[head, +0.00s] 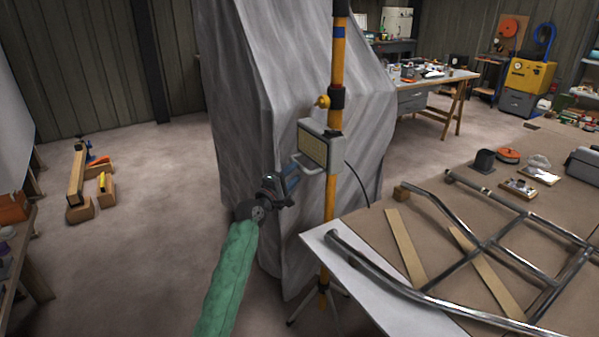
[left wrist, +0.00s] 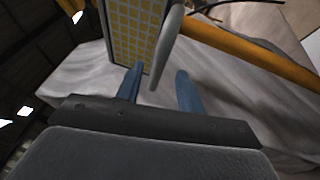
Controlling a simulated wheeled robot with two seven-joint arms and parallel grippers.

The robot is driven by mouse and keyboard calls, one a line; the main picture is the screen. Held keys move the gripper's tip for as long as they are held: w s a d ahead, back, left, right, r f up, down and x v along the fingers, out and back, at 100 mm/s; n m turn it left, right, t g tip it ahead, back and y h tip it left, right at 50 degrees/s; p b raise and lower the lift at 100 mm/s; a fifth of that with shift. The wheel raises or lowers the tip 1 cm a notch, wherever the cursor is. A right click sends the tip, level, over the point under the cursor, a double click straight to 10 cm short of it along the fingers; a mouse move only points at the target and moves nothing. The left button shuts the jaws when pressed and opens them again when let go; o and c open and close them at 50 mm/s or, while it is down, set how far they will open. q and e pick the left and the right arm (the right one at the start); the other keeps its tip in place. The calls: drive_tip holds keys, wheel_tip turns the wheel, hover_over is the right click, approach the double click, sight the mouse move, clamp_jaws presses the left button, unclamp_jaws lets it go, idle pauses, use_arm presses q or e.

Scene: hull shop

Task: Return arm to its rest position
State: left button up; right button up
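My left arm, in a green sleeve, reaches up from the bottom of the head view. Its gripper (head: 290,180) is at the work lamp (head: 314,150), just below and left of it. The lamp has a yellow gridded face, a pale housing and a grey handle, and is mounted on a yellow pole (head: 337,70). In the left wrist view the blue fingers (left wrist: 158,88) are apart. The end of the lamp's grey handle (left wrist: 167,48) shows between them, with visible gaps on both sides. Contact cannot be told. My right gripper is not in view.
A grey draped sheet (head: 270,90) hangs right behind the lamp. A bench with a metal tube frame (head: 480,250) is close on the right. The pole's tripod foot (head: 322,290) stands below. Open floor (head: 140,250) lies to the left, with wooden blocks (head: 78,175) further back.

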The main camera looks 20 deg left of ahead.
use_arm(q)
drive_tip(key=shift+s+a+f, duration=0.1)
drive_tip(key=shift+s+a, duration=0.05)
drive_tip(key=shift+s, duration=0.55)
drive_tip(key=s+d+f+m+g, duration=0.5)
drive_tip(key=s+d+f, duration=0.3)
drive_tip(key=s+f, duration=0.35)
drive_tip(key=s+d+f+m+g, duration=0.4)
drive_tip(key=s+d+f+m, duration=0.25)
drive_tip(key=s+f, duration=0.55)
drive_tip(key=s+d+f+m+g+y, duration=0.1)
drive_tip(key=s+f+m+g, duration=0.1)
drive_tip(key=s, duration=0.8)
drive_tip(key=s+d+f+m+g+y, duration=0.1)
drive_tip(key=s+d+f+m+g, duration=0.1)
drive_tip(key=s, duration=0.7)
drive_tip(key=s+d+f+m+g+y, duration=0.1)
drive_tip(key=s+f+g, duration=0.3)
drive_tip(key=s, duration=0.6)
drive_tip(key=shift+s+d+f+m, duration=0.25)
drive_tip(key=shift+d+m, duration=0.25)
drive_tip(key=shift+m, duration=0.35)
